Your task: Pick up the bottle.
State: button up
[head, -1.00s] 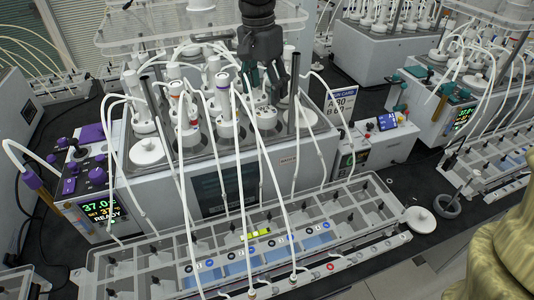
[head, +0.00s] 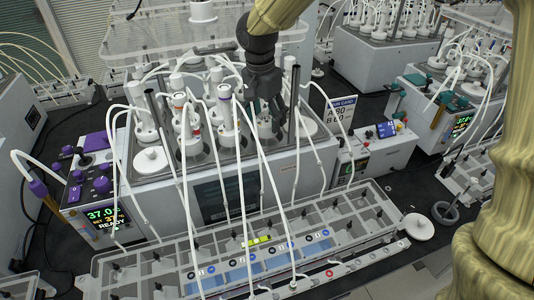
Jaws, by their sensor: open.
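Several bottles with white tops and tubes stand in the reactor block (head: 245,205) in the head view. One bottle with a purple ring (head: 225,112) stands just left of my gripper, and one with a red ring (head: 191,128) stands farther left. My gripper (head: 268,122) is open and points down over the right part of the block, among the tubes. Its fingers hide what is directly behind them, so I cannot tell whether a bottle is between them. I cannot tell which bottle the task names.
White tubes arch in front of the block to a clear rack (head: 130,268) at the front. A control box with a purple-knobbed panel (head: 88,195) stands left. A sign card (head: 341,113) and a small instrument (head: 375,150) stand right. A white disc (head: 418,226) lies on the dark bench.

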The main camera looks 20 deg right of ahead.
jog(key=shift+w+d+f+p, duration=0.15)
jog(key=shift+f+p, duration=0.2)
jog(key=shift+f, duration=1.1)
grip_shut()
